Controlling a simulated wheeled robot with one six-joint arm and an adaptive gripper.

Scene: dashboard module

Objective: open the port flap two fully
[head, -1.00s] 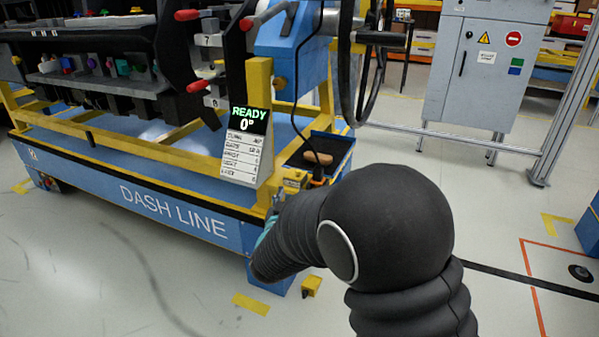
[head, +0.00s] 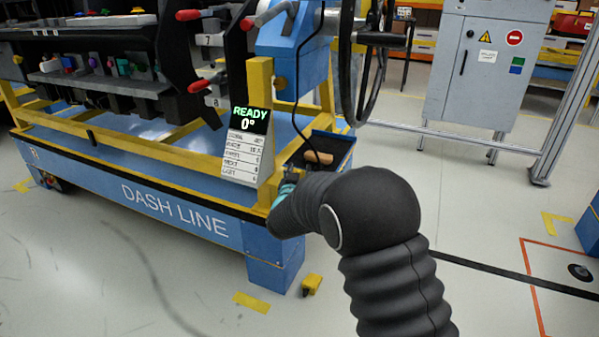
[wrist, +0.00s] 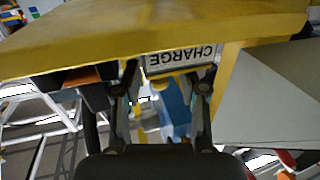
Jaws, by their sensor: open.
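I cannot make out port flap two in either view. The black dashboard module (head: 90,75) is on the blue and yellow DASH LINE stand in the head view, with coloured parts along it. My gripper (wrist: 161,92) is open and empty in the wrist view, its dark fingers apart below a yellow beam (wrist: 170,25). A CHARGE label (wrist: 181,58) appears upside down just beyond the fingers. In the head view my black-sleeved arm hides most of the gripper, which is at the stand's right front corner.
A READY 0° sign (head: 246,145) stands left of my gripper. A small dark tray (head: 325,150) with a brown-handled item and a cable is just behind it. The blue stand base (head: 180,210) is low ahead.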

